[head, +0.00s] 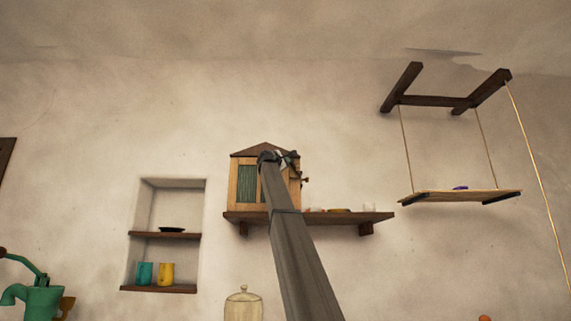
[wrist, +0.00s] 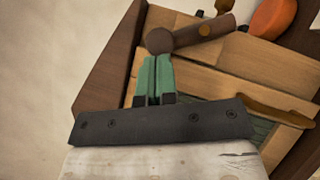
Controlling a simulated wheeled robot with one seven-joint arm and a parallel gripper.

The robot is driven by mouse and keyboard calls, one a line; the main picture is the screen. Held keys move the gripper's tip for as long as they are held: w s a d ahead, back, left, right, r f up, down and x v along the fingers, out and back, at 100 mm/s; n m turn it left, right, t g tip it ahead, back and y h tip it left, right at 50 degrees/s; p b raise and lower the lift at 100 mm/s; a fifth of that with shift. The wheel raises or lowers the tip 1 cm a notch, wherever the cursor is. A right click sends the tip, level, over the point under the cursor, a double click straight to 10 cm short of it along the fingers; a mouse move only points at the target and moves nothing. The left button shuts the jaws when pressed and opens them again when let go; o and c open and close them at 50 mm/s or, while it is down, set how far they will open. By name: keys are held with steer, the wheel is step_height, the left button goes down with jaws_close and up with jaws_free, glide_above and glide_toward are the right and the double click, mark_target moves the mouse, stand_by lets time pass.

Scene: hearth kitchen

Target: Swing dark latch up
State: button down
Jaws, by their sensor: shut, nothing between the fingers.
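The dark latch (wrist: 185,38) is a brown bar with a round knob at its left end and a small brass-coloured pin. In the wrist view it lies across the wooden front of a small house-shaped cabinet (wrist: 175,65), its right end a little higher than its left. My gripper (wrist: 157,58) has green fingers, shut and empty. Their tips are right below the knob; I cannot tell whether they touch it. In the head view the cabinet (head: 245,207) stands on a wall shelf, and my arm hides part of it and the latch.
The wall shelf (head: 340,217) bears small dishes. A hanging rope shelf (head: 440,196) is to the right, a wall niche (head: 170,205) to the left.

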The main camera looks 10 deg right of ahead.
steer(key=shift+d+r, duration=0.15)
steer(key=shift+r, duration=0.15)
steer(key=shift+s+d+r, duration=0.15)
steer(key=shift+d+r, duration=0.85)
stand_by(0.4)
